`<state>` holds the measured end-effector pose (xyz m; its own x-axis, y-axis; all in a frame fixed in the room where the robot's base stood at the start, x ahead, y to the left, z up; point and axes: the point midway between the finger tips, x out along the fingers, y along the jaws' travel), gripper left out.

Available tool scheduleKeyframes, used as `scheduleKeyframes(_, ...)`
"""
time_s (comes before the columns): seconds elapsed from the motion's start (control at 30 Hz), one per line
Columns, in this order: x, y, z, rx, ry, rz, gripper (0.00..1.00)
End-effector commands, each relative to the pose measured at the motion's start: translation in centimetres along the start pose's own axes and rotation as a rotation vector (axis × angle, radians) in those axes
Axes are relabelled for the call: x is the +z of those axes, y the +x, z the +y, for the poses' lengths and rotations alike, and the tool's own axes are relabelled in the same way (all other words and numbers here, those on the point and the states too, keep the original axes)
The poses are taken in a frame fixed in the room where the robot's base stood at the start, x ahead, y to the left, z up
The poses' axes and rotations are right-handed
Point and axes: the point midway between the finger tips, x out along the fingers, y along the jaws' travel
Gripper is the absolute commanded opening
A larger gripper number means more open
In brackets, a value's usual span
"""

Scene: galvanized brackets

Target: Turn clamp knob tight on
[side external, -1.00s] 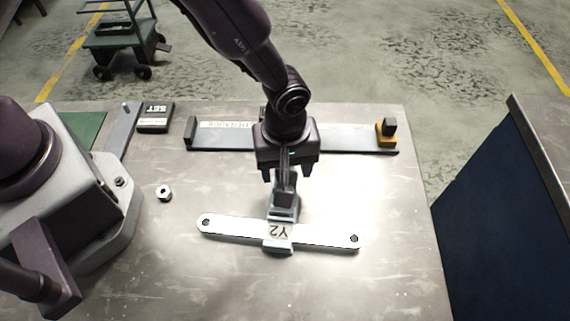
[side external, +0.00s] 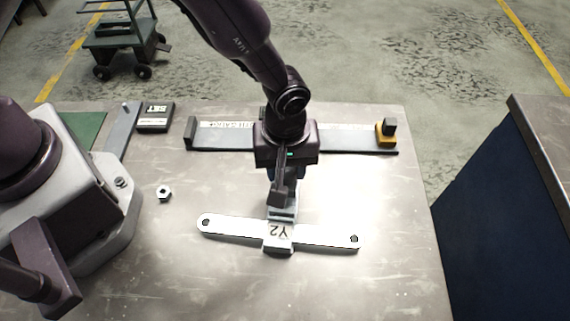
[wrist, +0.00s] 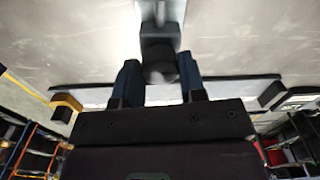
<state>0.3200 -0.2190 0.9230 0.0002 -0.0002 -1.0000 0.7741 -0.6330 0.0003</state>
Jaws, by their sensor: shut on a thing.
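The clamp (side external: 279,236), a pale grey block marked Y2, sits across the middle of a flat light bar (side external: 325,237) with a hole at each end. The clamp's dark round knob (wrist: 160,72) shows between my fingers in the wrist view, slightly blurred. My gripper (wrist: 160,84) is shut on the knob, with one blue finger at each side of it. In the side view my gripper (side external: 274,174) is just behind the clamp, pointing down, and it hides the knob and most of the fingers there.
A long dark gauge rail (side external: 225,138) with a yellow-and-black stop (side external: 386,133) lies behind my gripper. A hex nut (side external: 164,193) and a black box marked SET (side external: 155,117) are on the left. The front right of the table is clear.

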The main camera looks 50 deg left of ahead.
Motion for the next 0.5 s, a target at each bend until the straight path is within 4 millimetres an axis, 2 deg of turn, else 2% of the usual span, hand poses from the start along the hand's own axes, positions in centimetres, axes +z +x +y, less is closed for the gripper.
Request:
scheduleKeyframes(0.13,0.06,0.03,-0.02,-0.001,-0.161,0.002,0.14)
scheduleKeyframes(0.5,0.07,0.04,-0.03,-0.001,-0.974,0.003,0.14)
